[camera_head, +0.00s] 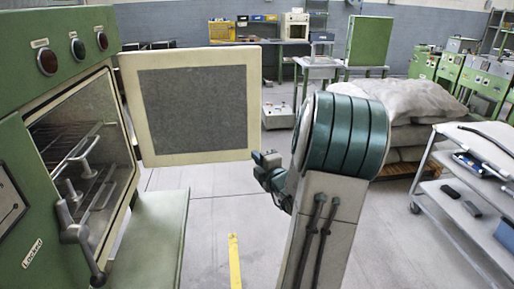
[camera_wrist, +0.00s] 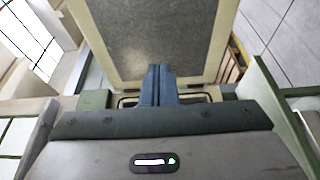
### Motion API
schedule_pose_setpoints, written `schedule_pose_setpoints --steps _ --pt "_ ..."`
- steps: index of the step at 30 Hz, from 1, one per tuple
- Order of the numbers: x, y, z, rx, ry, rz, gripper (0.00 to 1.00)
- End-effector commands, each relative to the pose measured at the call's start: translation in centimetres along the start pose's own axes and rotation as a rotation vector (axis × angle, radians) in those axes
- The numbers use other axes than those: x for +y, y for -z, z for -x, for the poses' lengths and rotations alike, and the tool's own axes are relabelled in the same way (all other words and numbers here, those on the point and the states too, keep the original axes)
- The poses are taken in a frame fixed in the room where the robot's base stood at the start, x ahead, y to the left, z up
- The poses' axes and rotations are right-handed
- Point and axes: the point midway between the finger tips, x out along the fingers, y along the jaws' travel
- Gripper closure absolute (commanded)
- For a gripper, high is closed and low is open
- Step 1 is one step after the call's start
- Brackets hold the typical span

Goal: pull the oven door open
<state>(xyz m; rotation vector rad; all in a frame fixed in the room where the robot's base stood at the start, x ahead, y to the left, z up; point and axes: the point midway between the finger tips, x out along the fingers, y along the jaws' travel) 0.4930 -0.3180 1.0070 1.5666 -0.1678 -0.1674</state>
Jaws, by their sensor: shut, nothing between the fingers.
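The green oven (camera_head: 60,100) stands at the left, its dark inside with wire racks in plain view. Its door (camera_head: 195,103), a cream frame around a dark grey panel, stands swung out to the right of the opening. A grey lever handle (camera_head: 76,232) is on the oven front beside the word "Locked". My gripper (camera_head: 262,160) is shut and empty at the door's lower right edge. In the wrist view, its blue fingers (camera_wrist: 159,72) are together in front of the door panel (camera_wrist: 155,35); I cannot tell whether they touch it.
A green ledge (camera_head: 155,240) juts out below the oven opening. A grey cart (camera_head: 470,215) and stacked sacks (camera_head: 400,105) stand at the right. A yellow strip (camera_head: 235,260) marks the floor. The floor between oven and cart is mostly clear.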

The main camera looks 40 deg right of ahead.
Motion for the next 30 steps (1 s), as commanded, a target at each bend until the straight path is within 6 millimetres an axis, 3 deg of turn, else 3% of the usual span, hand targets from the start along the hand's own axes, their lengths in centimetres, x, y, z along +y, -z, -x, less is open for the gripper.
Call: schedule_pose_setpoints --steps 4,10,30 --pt "0.0 0.1 -3.3 0.003 -0.001 -0.001 1.00" --pt "0.0 -2.0 -5.0 0.000 0.000 0.000 1.00" --pt "0.1 -2.8 -6.0 0.008 0.000 0.001 1.00"
